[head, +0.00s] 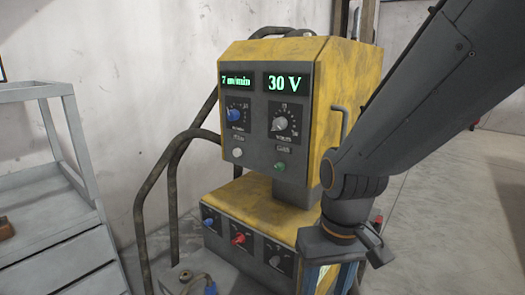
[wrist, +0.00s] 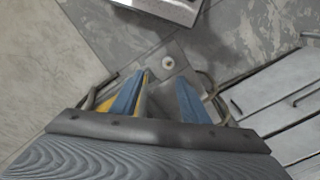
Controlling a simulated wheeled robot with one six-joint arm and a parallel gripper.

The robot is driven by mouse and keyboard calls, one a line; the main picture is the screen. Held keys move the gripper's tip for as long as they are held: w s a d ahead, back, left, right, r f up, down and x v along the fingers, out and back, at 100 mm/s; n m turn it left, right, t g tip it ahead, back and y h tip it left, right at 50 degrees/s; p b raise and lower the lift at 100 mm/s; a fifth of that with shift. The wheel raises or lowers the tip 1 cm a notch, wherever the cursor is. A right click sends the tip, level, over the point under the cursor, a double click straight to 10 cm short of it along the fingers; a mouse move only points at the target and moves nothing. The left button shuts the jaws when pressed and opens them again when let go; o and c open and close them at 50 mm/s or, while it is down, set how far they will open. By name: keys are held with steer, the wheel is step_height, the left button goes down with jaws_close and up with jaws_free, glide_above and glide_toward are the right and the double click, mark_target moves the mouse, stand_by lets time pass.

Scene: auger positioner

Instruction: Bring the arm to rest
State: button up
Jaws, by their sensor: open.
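My arm (head: 420,95) comes in from the upper right in the head view and bends down at the wrist. My gripper (head: 338,279) points down in front of the right side of the yellow welding machine (head: 350,85); its fingertips are cut off by the bottom edge. In the wrist view my gripper (wrist: 160,84) shows two blue-faced fingers standing apart with nothing held between them. The machine's displays read "7 m/min" and "30 V". The gripper hides part of the machine's lower right side.
A grey shelf cart (head: 50,235) stands at the left. Dark hoses (head: 150,185) loop beside the machine. The lower box carries a blue knob (head: 209,223), a red knob (head: 238,239) and a grey knob (head: 275,261). Bare floor (head: 455,200) lies to the right.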

steer(key=s+d+r+m+p, duration=0.2)
steer(key=d+r+p, duration=0.5)
steer(key=p, duration=0.3)
steer(key=shift+d+r+h, duration=0.25)
steer(key=shift+r+h, duration=0.05)
steer(key=shift+r, duration=0.6)
stand_by(1.5)
